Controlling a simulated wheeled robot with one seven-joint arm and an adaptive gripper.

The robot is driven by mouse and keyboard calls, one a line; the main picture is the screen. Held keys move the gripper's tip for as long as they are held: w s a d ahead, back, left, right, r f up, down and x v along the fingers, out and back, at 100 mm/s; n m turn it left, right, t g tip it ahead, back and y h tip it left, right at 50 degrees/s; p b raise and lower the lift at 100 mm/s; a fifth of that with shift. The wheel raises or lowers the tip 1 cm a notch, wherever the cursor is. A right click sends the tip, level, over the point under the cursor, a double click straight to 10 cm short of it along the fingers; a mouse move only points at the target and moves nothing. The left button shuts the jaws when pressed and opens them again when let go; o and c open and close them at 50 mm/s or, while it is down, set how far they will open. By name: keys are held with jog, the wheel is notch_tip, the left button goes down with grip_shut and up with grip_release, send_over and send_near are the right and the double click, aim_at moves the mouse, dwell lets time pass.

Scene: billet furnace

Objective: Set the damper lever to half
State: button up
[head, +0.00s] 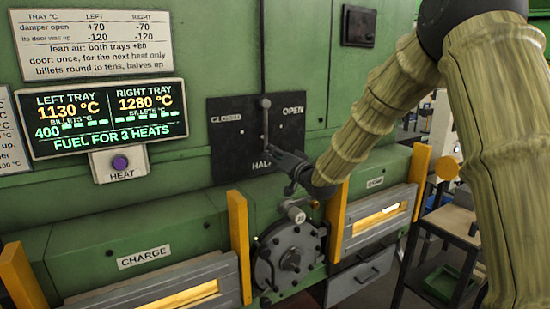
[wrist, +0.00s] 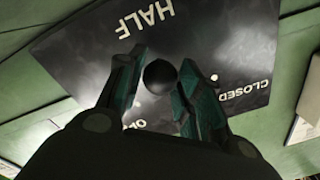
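The damper plate (head: 230,158) is a black panel on the green furnace front, marked CLOSED at left, OPEN at right and HALF at the bottom. The damper lever (head: 265,128) is a thin, nearly upright rod below a grey round piece, running down the plate's middle towards HALF. My gripper (head: 286,163) is at the plate's lower edge, just right of HALF. In the wrist view a dark ball (wrist: 160,76), apparently the lever's knob, sits between the spread fingers of my gripper (wrist: 160,82). Whether either finger touches it is unclear. The rod's lower end is hard to make out.
A display (head: 108,118) reads left tray 1130 °C and right tray 1280 °C, above a purple HEAT button (head: 120,163). Below the plate are a round dark hub (head: 290,257) and yellow door posts (head: 240,245).

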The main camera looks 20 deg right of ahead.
jog(key=shift+o, duration=1.3)
jog(key=v, duration=1.2)
jog(key=shift+d+f, duration=0.1)
jog(key=shift+d, duration=0.05)
